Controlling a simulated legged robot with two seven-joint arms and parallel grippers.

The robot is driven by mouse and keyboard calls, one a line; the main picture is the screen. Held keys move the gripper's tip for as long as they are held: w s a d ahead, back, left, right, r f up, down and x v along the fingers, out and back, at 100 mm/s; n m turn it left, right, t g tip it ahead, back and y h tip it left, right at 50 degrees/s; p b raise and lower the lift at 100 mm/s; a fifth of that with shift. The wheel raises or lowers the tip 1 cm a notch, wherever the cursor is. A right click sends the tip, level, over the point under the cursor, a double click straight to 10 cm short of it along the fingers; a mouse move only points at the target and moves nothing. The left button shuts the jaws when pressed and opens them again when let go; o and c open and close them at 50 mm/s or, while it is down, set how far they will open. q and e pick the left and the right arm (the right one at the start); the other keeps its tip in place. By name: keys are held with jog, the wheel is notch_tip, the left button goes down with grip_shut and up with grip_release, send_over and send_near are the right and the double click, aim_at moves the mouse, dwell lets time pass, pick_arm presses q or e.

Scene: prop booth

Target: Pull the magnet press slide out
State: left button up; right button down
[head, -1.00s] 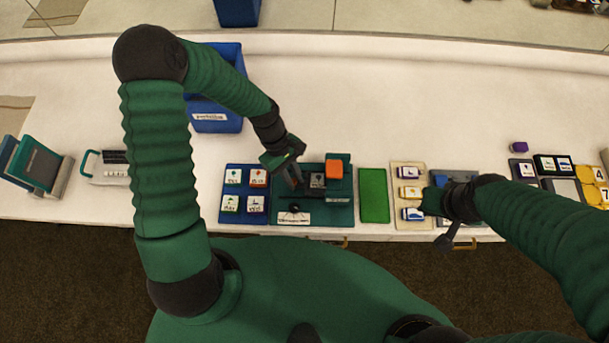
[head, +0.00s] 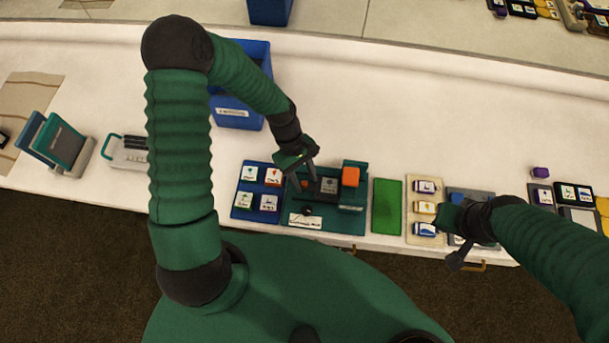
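The magnet press (head: 359,224) is a teal base on the white counter, with an orange block (head: 350,176) on its right part. A grey tile with a dark symbol (head: 328,186) lies in the dark slide area left of the orange block. My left gripper (head: 305,181) reaches down over the press's left part. Its two fingers are spread, with a small reddish knob (head: 304,185) showing between them; I cannot tell whether they touch it. A black knob (head: 307,210) is near the front. My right gripper (head: 458,256) hangs by the counter's front edge, away from the press.
A blue tray (head: 255,200) with picture tiles is just left of the press. A green mat (head: 387,207) and a beige tray (head: 411,224) with several tiles are to its right. A blue bin (head: 237,113) stands behind.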

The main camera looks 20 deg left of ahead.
pick_arm(q)
jog(key=v, duration=1.6)
jog(key=shift+a+r+p, duration=0.25)
jog(key=shift+r+p, duration=0.05)
jog(key=shift+r, duration=0.05)
jog(key=shift+w, duration=0.1)
